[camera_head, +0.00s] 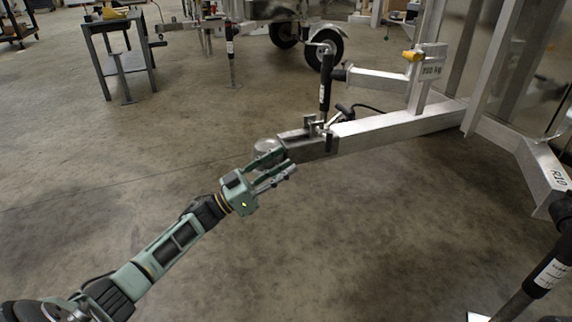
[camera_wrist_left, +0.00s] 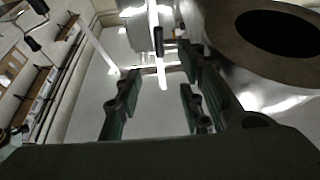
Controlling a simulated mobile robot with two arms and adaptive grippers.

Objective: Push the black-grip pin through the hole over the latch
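The silver coupler head (camera_head: 268,147) is at the front end of the trailer's drawbar (camera_head: 395,127). A metal bracket with upright plates (camera_head: 318,127), perhaps the latch area, sits behind it. My left gripper (camera_head: 288,162) is open and empty beside the coupler, on its near side. In the left wrist view its two fingers (camera_wrist_left: 158,105) are spread, and a large round dark opening (camera_wrist_left: 280,34) is at upper right. A pale rod with a black part (camera_wrist_left: 158,40) shows beyond the fingers; I cannot tell whether it is the pin. The hole is not distinguishable. My right gripper is out of view.
A black upright tube (camera_head: 325,82) stands by the drawbar, with a black cable (camera_head: 370,108) behind. A grey work table (camera_head: 120,45) stands at upper left. The concrete floor around my left arm is clear.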

